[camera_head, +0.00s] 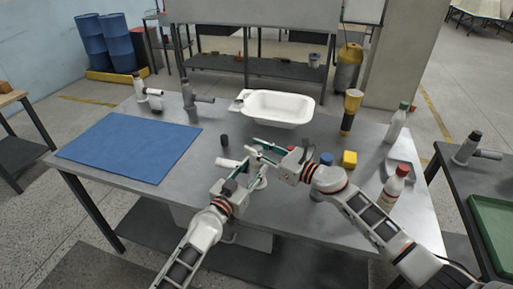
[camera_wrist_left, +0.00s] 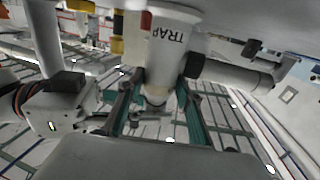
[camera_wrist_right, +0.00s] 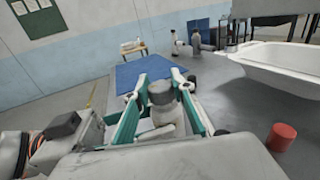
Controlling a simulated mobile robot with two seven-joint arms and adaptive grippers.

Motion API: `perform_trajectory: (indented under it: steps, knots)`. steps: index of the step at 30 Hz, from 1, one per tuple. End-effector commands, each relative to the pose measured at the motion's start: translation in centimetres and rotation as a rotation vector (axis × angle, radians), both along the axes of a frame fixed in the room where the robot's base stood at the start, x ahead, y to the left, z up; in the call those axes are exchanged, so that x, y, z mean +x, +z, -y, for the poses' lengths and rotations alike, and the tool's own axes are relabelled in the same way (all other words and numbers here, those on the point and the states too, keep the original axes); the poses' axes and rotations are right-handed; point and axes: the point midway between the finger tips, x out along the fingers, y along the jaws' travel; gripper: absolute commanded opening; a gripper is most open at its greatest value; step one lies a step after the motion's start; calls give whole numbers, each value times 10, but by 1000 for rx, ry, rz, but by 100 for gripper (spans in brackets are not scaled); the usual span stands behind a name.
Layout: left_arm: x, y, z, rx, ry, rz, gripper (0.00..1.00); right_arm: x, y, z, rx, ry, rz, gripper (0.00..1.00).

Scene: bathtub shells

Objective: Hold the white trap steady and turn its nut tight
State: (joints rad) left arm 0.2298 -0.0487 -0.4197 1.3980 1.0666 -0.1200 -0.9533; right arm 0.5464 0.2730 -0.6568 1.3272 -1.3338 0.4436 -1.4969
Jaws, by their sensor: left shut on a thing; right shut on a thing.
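The white trap (camera_head: 228,163) is near the middle of the metal table, largely hidden by my grippers. My left gripper (camera_head: 244,172) comes from below and is shut on its body; the lettered trap (camera_wrist_left: 166,48) shows between the green fingers in the left wrist view. My right gripper (camera_head: 264,148) comes from the right. In the right wrist view its green fingers stand either side of a dark grey nut (camera_wrist_right: 160,92) atop the white trap, and it is shut on the nut. How far the nut is turned cannot be told.
A white tub (camera_head: 278,108) stands behind the grippers. A blue mat (camera_head: 130,147) lies left, with similar traps (camera_head: 150,92) behind it.

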Motion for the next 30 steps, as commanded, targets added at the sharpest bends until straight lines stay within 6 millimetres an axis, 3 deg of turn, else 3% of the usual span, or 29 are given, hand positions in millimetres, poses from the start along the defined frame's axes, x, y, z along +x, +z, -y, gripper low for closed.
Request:
perform_trajectory:
  steps: [17,18,19,30]
  knots:
    - [-3,-4,4,4,-9,-6,10,0,3,0,7,83,7,3]
    - [-3,-4,4,4,-9,-6,10,0,2,0,7,83,6,32]
    - [-3,-4,4,4,-9,-6,10,0,2,0,7,83,6,40]
    - [-1,-3,1,3,-3,-4,10,-1,2,1,5,82,3,42]
